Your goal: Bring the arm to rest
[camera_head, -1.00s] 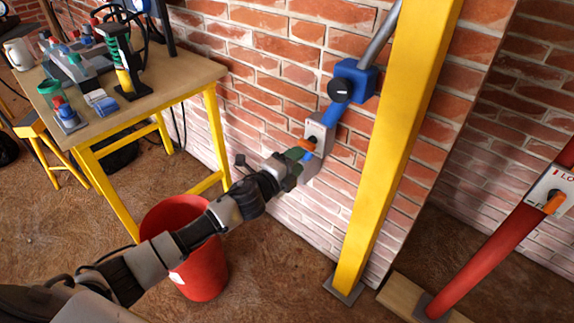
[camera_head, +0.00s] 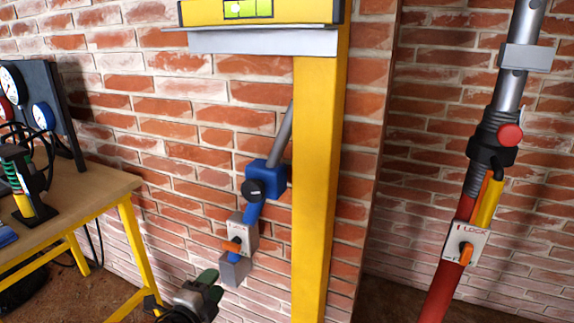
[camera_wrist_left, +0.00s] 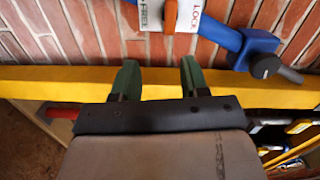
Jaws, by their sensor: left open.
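My left gripper (camera_head: 208,287) shows at the bottom of the head view, with its green fingers apart and nothing between them. It is below and left of the grey lock plate (camera_head: 240,232) with its orange knob (camera_head: 232,246), with a gap between. In the left wrist view the open green fingers (camera_wrist_left: 158,72) point toward the same plate, marked FREE and LOCK, and its orange knob (camera_wrist_left: 181,18). The fingers do not touch the knob. Most of the left arm is out of the head view. My right gripper is in neither view.
A blue clamp with a black knob (camera_head: 254,190) sits above the plate, beside a yellow post (camera_head: 318,180). A red prop (camera_head: 440,297) with a LOCK plate stands at right. A wooden-topped table (camera_head: 85,197) with gauges is at left. The brick wall is close behind.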

